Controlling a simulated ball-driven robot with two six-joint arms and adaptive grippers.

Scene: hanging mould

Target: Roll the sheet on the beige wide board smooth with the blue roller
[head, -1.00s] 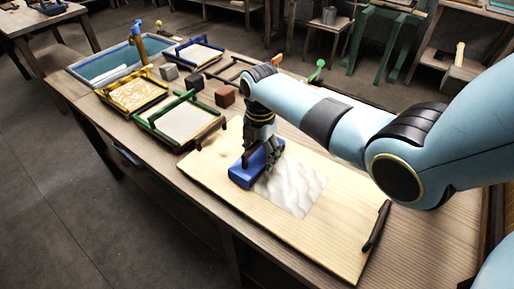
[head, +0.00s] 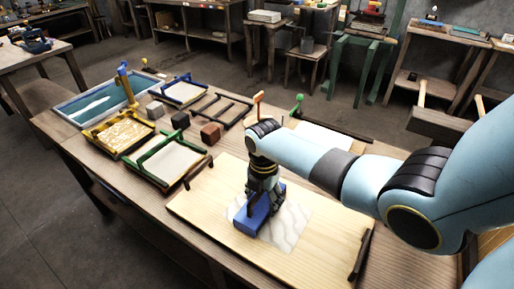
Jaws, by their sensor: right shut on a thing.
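The beige wide board (head: 200,203) lies on the workbench. A pale, wrinkled sheet (head: 291,226) lies on it, with wavy ridges showing on the part right of the roller. The blue roller (head: 252,219) rests over the sheet's left part, with a small strip of sheet showing left of it. My right gripper (head: 262,203) is shut on the roller from above, and its fingers partly hide the roller. My left gripper is not in view.
Left of the board are a green-handled frame (head: 155,158), a yellow-framed mould (head: 116,130), a blue-rimmed water vat (head: 101,104) and small blocks (head: 210,133). A dark bar (head: 361,256) lies at the board's right end. The board's left part is bare.

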